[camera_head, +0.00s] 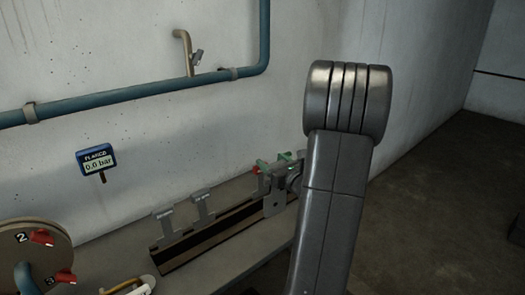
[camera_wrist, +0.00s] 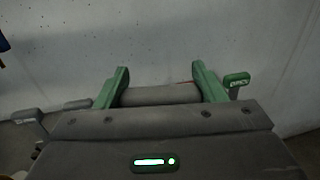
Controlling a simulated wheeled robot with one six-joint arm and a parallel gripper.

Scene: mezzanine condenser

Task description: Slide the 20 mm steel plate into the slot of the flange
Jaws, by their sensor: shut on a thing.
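My gripper (camera_head: 275,168) is at the right end of the rack on the bench, partly hidden behind my arm in the head view. In the wrist view its two green fingers (camera_wrist: 160,84) are shut on a grey bar-like handle (camera_wrist: 160,96). A grey steel plate (camera_head: 273,203) hangs or stands below the fingers in the head view; I cannot tell whether it is clear of the rack. Its thickness marking is not readable. A round tan disc (camera_head: 15,262), possibly the flange, is at the lower left. Its slot is not visible.
Two more grey plates with T-shaped handles (camera_head: 167,226) (camera_head: 203,207) stand in the dark slotted rack (camera_head: 228,232). A display reading "FLANGE 0.0 bar" (camera_head: 97,160) is on the wall. Red numbered handles (camera_head: 42,237) are on the disc. A blue pipe (camera_head: 120,93) runs along the wall.

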